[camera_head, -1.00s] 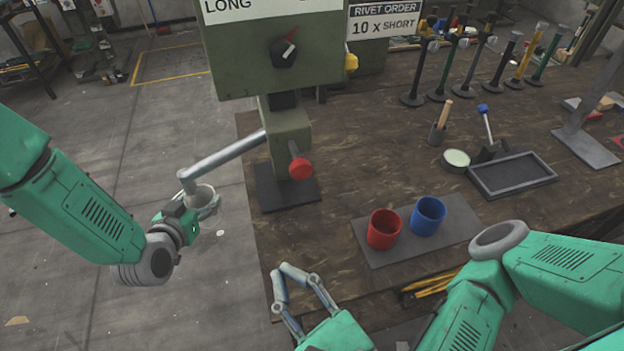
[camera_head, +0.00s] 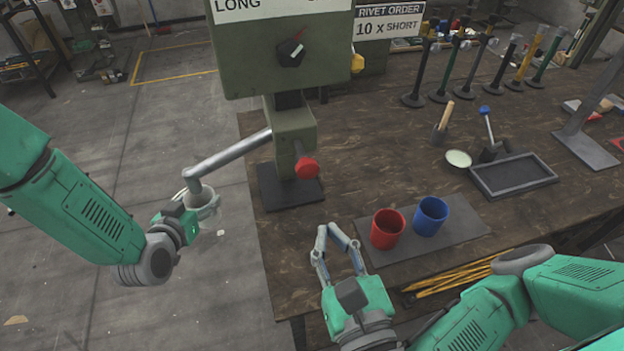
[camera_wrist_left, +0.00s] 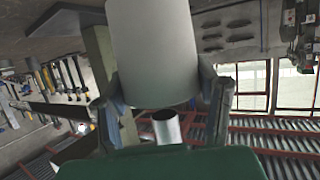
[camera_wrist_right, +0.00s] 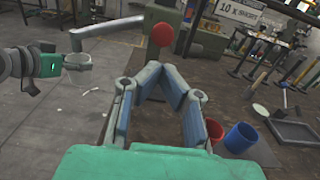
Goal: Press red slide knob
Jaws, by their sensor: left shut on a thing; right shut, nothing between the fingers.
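The red slide knob (camera_head: 306,168) sticks out on a short rod from the lower front of the green press (camera_head: 268,70). It also shows in the right wrist view (camera_wrist_right: 162,35), just beyond my right fingertips. My right gripper (camera_head: 330,229) is shut and empty, in front of and below the knob, apart from it. My left gripper (camera_head: 202,203) is shut on the pale cylindrical grip of the press lever (camera_head: 232,152), left of the press. In the left wrist view the grip (camera_wrist_left: 153,50) sits between the two fingers.
A red cup (camera_head: 387,229) and a blue cup (camera_head: 431,216) stand on a grey mat (camera_head: 468,230) right of my right gripper. A dark tray (camera_head: 513,175) and several upright tools (camera_head: 460,65) are further back. The workbench (camera_head: 345,190) is clear between knob and cups.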

